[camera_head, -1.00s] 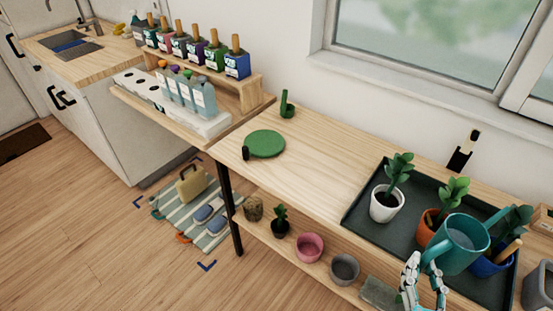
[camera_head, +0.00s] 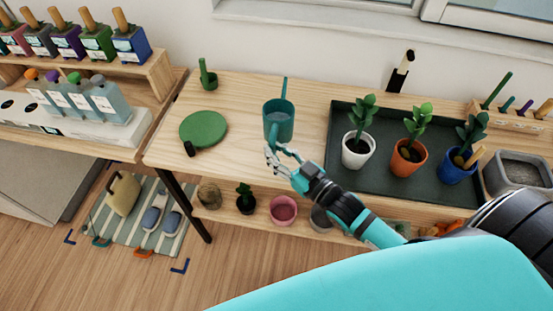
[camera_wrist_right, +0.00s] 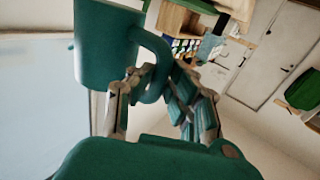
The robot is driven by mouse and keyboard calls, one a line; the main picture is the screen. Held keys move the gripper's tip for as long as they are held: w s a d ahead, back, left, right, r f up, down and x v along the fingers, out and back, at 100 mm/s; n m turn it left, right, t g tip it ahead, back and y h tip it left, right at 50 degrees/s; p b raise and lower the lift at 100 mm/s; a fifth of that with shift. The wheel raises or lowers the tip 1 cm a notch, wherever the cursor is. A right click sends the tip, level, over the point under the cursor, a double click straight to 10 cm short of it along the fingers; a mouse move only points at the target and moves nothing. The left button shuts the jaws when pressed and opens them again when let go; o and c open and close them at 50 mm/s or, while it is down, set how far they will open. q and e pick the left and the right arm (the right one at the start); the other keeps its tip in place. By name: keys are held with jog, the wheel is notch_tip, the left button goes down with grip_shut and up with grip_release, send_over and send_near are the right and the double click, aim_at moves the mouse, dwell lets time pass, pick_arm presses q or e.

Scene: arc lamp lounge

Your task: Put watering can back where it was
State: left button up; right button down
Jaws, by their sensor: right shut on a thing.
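The teal watering can (camera_head: 279,124) is upright at the bare wooden stretch of the table, between the round green mat and the dark tray. Its thin spout points toward the wall. I cannot tell whether its base touches the wood. My right gripper (camera_head: 279,152) is on its near side, shut on its handle. The can (camera_wrist_right: 100,50) also fills the upper left of the right wrist view, with its curved handle between the fingers of my right gripper (camera_wrist_right: 152,95). My left gripper is not in view.
The dark tray (camera_head: 340,120) to the right holds three potted plants. The green mat (camera_head: 203,129) and a small green holder (camera_head: 208,78) are to the left. Pots stand on the shelf below, including a pink one (camera_head: 284,210). Bare wood (camera_head: 240,100) surrounds the can.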

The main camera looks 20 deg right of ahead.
jog(key=shift+w+a+f, duration=0.15)
jog(key=shift+w+f, duration=0.05)
jog(key=shift+f, duration=0.65)
notch_tip(320, 180, down, 3)
jog(key=shift+f, duration=0.2)
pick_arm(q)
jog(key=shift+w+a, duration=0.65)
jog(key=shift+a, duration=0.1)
pick_arm(e)
jog(key=shift+f, duration=0.25)
jog(key=shift+f, duration=0.15)
jog(key=c, duration=1.3)
grip_release()
jog(key=shift+s, duration=0.1)
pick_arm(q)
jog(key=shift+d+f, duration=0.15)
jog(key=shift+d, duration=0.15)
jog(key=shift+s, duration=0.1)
